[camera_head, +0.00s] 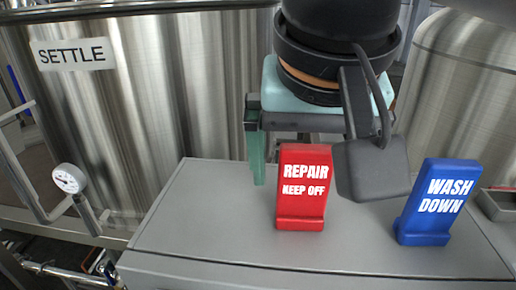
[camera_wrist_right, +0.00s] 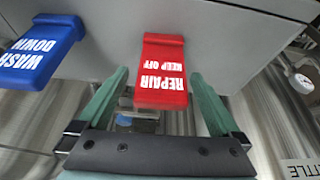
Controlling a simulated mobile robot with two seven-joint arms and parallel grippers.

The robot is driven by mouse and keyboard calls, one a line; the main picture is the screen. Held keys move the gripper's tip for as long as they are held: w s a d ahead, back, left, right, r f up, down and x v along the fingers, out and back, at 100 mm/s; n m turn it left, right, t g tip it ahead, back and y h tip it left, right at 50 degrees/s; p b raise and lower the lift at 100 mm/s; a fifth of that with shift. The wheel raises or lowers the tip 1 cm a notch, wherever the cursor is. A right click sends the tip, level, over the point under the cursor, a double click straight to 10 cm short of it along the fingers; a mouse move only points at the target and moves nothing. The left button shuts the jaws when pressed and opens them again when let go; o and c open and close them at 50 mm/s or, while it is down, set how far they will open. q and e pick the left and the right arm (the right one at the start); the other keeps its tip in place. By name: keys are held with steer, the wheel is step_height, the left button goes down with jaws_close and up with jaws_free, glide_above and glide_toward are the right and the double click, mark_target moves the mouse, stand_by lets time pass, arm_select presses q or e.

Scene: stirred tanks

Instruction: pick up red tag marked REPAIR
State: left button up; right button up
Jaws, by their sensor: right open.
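The red tag marked REPAIR KEEP OFF (camera_head: 304,187) stands upright on a grey cabinet top (camera_head: 200,215). It also shows, upside down, in the right wrist view (camera_wrist_right: 161,72). My right gripper (camera_head: 300,172) is open, and one green finger shows left of the tag. The other finger is hidden behind the dark wrist housing. In the right wrist view the gripper (camera_wrist_right: 160,76) has a finger on each side of the tag, with gaps at both sides. I cannot tell how far the fingertips reach along it. My left gripper is not in view.
A blue WASH DOWN tag (camera_head: 437,201) stands to the right on the same top. A steel tank with a SETTLE label (camera_head: 73,54) rises behind, with a gauge (camera_head: 68,178) at left. A grey tray (camera_head: 498,204) is at the right edge. The top's left part is clear.

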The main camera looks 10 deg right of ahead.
steer(key=shift+w+f, duration=0.2)
steer(key=shift+f, duration=0.2)
steer(key=c, duration=1.5)
